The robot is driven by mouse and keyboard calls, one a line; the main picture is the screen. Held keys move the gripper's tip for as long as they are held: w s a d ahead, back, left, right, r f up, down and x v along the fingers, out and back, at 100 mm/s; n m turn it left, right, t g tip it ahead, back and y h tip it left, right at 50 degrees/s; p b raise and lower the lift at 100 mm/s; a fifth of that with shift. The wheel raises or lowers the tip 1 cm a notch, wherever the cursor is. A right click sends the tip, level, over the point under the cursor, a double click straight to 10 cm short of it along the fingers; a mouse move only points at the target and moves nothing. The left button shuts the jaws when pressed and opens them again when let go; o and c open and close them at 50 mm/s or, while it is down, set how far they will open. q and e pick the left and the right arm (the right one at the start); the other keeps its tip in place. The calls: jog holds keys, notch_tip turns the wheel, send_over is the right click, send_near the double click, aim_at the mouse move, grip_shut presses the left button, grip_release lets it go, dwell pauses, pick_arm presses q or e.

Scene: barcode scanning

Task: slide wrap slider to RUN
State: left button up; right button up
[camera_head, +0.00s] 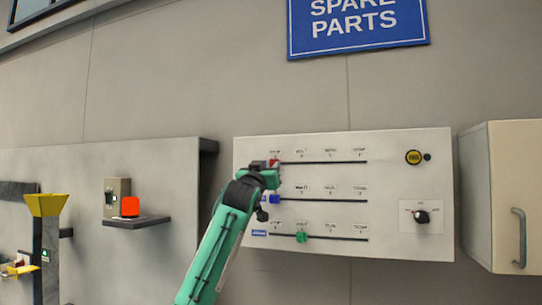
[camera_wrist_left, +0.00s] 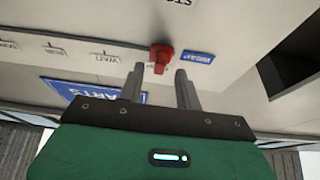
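A white control panel (camera_head: 400,180) on the wall carries three horizontal slider tracks. The red slider knob (camera_head: 274,163) is at the left end of the top track. A blue knob (camera_head: 275,199) is at the left end of the middle track, and a green knob (camera_head: 301,237) is a little further along the bottom one. My left gripper (camera_head: 270,172) is at the panel's left side, partly covering the upper tracks' ends. In the left wrist view, its open fingers (camera_wrist_left: 160,80) point at the red knob (camera_wrist_left: 161,55), which lies between and just beyond the tips. The track names are unreadable.
A rotary switch (camera_head: 422,216) and a yellow button (camera_head: 413,157) are on the panel's right. A cabinet (camera_head: 510,190) stands right of it. A blue SPARE PARTS sign (camera_head: 357,25) hangs above.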

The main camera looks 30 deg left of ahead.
aim_at(273, 163)
pick_arm(q)
jog(key=shift+p+x, duration=0.5)
jog(key=shift+x, duration=0.45)
jog(key=shift+w+a+r, duration=0.1)
jog(key=shift+w+r, duration=0.1)
jog(key=shift+w, duration=0.25)
